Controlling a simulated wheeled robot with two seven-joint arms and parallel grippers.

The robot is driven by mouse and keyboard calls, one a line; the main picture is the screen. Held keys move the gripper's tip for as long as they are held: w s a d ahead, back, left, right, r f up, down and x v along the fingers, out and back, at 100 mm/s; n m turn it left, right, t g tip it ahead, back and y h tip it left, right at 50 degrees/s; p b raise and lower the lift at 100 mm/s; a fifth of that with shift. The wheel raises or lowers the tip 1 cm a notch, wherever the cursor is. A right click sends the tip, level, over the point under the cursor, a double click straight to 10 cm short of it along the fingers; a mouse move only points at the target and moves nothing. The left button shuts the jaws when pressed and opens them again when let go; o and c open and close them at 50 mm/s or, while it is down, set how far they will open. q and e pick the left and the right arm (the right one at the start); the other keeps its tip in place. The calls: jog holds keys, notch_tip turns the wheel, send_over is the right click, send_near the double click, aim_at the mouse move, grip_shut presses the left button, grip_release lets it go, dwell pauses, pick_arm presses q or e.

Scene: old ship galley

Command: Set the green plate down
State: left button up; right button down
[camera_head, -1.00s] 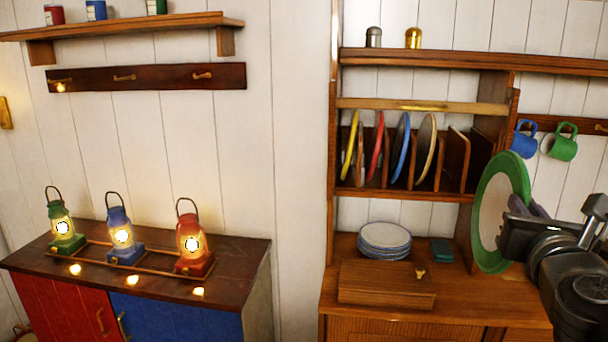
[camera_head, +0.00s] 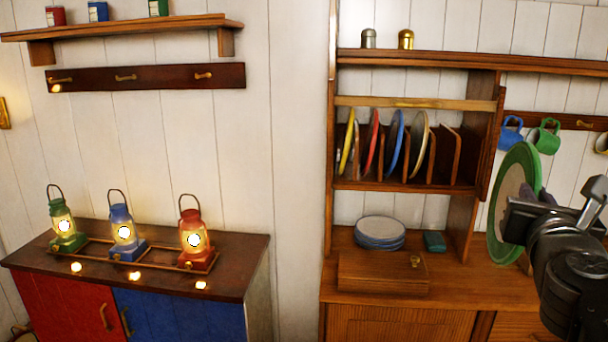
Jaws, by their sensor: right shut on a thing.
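The green plate (camera_head: 497,222), with a green rim and pale middle, stands on edge in the air at the right of the head view. My right gripper (camera_head: 522,212) is shut on its right part; the fingertips are partly hidden by the plate and gripper body. The plate is in front of the right side of the wooden dresser (camera_head: 380,315), apart from the rack. The plate rack (camera_head: 450,160) holds yellow, red, blue and cream plates upright between dividers; slots at its right end look empty. My left gripper does not show.
A stack of pale plates (camera_head: 380,232), a wooden box (camera_head: 383,272) and a small teal item (camera_head: 434,241) occupy the dresser counter. Blue (camera_head: 510,134) and green (camera_head: 544,137) mugs hang behind the plate. Three lanterns stand on the cabinet (camera_head: 150,278) at left.

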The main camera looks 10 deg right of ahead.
jog(key=shift+d+r, duration=0.15)
jog(key=shift+r, duration=0.15)
jog(key=shift+w, duration=0.3)
jog(key=w+a+f+n+t+y, duration=0.1)
jog(key=w+a+f+n+y, duration=0.1)
jog(key=w+a+f, duration=0.55)
jog(key=w+a+f+n+t+y, duration=0.15)
jog(key=w+a+f, duration=0.25)
jog(key=w+f, duration=0.5)
jog(key=a+f+n+y, duration=0.1)
jog(key=a+f+y, duration=0.1)
jog(key=a+f, duration=0.2)
jog(key=w+a+f+n+y, duration=0.1)
jog(key=a+f, duration=0.4)
jog(key=f, duration=0.6)
jog(key=w+a+f+n+y, duration=0.1)
jog(key=a+f+y, duration=0.3)
jog(key=f, duration=0.4)
jog(key=shift+w+a+f+n+t, duration=0.15)
jog(key=shift+a+f+n+t, duration=0.1)
jog(key=shift+a+n+t, duration=0.25)
jog(key=shift+a, duration=0.1)
